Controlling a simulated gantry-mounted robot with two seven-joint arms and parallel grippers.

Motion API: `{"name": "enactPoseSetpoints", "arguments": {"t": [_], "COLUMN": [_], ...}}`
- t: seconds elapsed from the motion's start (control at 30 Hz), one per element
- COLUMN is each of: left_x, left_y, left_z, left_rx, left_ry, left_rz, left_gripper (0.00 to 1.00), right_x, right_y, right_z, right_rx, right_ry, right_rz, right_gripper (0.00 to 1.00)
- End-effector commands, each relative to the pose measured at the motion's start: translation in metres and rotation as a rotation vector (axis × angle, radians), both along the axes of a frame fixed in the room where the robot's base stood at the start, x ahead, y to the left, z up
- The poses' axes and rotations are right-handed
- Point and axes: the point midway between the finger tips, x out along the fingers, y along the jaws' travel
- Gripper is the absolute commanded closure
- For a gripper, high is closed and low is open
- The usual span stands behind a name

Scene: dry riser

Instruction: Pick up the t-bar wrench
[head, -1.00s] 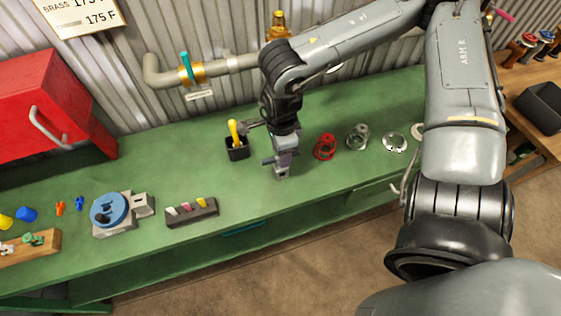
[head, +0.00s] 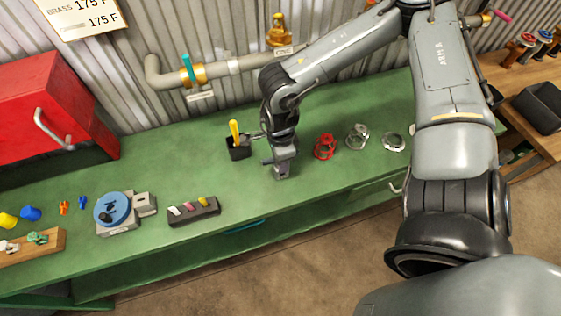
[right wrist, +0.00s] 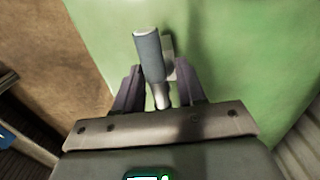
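The t-bar wrench stands on the green bench beneath my right gripper. In the head view, its blue-grey bar (head: 267,161) sticks out to the left, with a grey block-like part (head: 282,172) below, and my gripper hides much of it. In the right wrist view the wrench's bar (right wrist: 149,55) lies between the two dark fingers. My right gripper (right wrist: 158,75) looks open around it, with a gap on the right side. Whether a finger touches the bar is not clear. My left gripper is not in view.
A red ring-like part (head: 324,147) and a metal fitting (head: 357,137) stand to the right. A dark holder (head: 193,212) lies at front left. Pipework runs along the wall behind.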

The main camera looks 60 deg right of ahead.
Motion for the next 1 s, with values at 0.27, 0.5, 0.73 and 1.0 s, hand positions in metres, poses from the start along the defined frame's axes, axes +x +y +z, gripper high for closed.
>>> {"name": "enactPoseSetpoints", "arguments": {"t": [0.27,0.5,0.73,1.0], "left_x": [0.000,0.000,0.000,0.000], "left_y": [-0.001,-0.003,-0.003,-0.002], "left_z": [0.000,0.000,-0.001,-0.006], "left_rx": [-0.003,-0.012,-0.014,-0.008], "left_ry": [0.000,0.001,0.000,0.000], "left_rz": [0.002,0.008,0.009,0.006], "left_gripper": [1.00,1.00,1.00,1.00], "right_x": [0.000,0.000,0.001,0.001], "right_y": [0.000,0.000,0.000,0.000], "right_z": [0.000,0.001,0.004,0.021], "right_rx": [0.000,0.000,0.000,0.001], "right_ry": [0.000,0.000,-0.001,-0.005], "right_rz": [0.000,0.000,0.001,0.001], "right_gripper": [1.00,1.00,1.00,1.00]}}
